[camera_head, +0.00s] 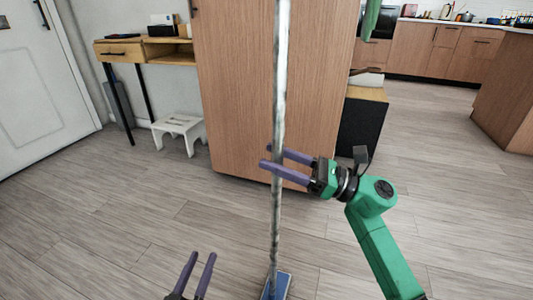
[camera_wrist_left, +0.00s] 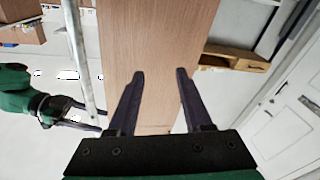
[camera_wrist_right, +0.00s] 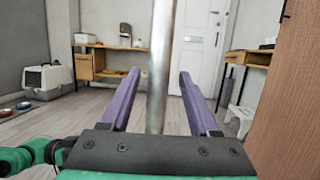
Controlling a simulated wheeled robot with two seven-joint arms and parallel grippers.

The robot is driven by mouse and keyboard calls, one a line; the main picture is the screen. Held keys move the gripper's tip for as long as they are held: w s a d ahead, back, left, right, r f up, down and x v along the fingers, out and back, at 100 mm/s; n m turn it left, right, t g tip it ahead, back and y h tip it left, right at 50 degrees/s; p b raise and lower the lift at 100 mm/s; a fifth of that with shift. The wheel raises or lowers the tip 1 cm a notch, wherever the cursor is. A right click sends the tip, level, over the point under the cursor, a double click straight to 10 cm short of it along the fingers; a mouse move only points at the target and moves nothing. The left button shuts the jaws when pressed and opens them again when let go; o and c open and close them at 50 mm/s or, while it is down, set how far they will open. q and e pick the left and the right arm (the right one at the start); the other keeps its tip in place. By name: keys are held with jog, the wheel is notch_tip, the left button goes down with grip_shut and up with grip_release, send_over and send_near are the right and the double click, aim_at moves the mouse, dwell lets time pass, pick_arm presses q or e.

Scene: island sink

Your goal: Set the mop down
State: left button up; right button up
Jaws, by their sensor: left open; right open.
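The mop has a long grey metal pole (camera_head: 280,85) that stands nearly upright, with a blue head (camera_head: 283,286) down at the floor, cut by the bottom edge of the head view. My right gripper (camera_head: 267,157) is open, its purple fingers on either side of the pole. In the right wrist view the pole (camera_wrist_right: 161,65) passes between the spread fingers with gaps on both sides. My left gripper (camera_head: 202,256) is open and empty, low and left of the pole. The left wrist view shows the pole (camera_wrist_left: 80,60) at the left, outside its fingers.
A tall wooden cabinet (camera_head: 235,100) stands close behind the pole. A white step stool (camera_head: 180,130) and a small wooden desk (camera_head: 125,49) are at the left. A black box-like unit (camera_head: 363,125) is right of the cabinet. The wood floor (camera_head: 110,225) is clear at the front left.

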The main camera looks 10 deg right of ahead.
pick_arm(q)
jog(key=s+f+g, duration=0.3)
jog(key=s+f, duration=0.2)
jog(key=f, duration=0.3)
jog(key=shift+s+d+f+y+p, duration=0.15)
jog(key=shift+d+f+y+p, duration=0.15)
jog(key=shift+y, duration=0.1)
pick_arm(e)
jog(key=v, duration=0.9)
jog(key=shift+s+d, duration=0.2)
jog(key=shift+d, duration=0.15)
pick_arm(q)
jog(key=shift+r, duration=0.2)
pick_arm(e)
jog(key=shift+f, duration=0.15)
